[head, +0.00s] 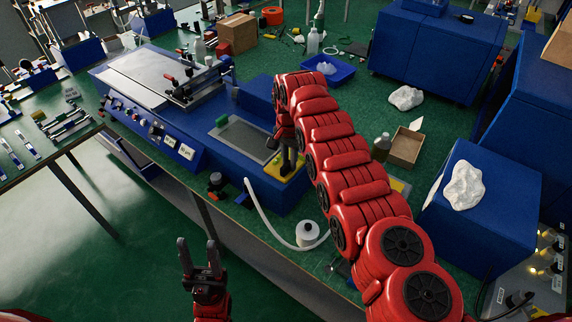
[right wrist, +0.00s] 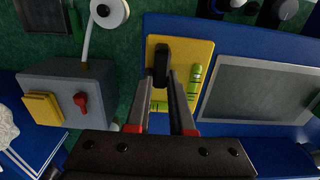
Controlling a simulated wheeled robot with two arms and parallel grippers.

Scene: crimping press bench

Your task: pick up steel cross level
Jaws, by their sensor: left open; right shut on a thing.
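The cross level appears as a yellow plate (head: 297,168) at the right end of the blue press. In the right wrist view the plate (right wrist: 192,50) bears two green vials set at right angles and a black upright grip (right wrist: 160,58). My right gripper (right wrist: 161,78) is shut on that black grip, its fingers on either side. In the head view my right gripper (head: 286,160) points down at the plate, and my arm hides part of it. I cannot tell whether the plate is clear of the surface. My left gripper (head: 199,250) is open and empty, over the floor before the bench.
The blue press (head: 215,180) with a grey pad (head: 240,138) lies left of the level. A white roll (head: 307,232) with a hose is at the bench front. A blue tray (head: 328,70), an open carton (head: 406,146) and a blue box (head: 485,215) stand around my right arm.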

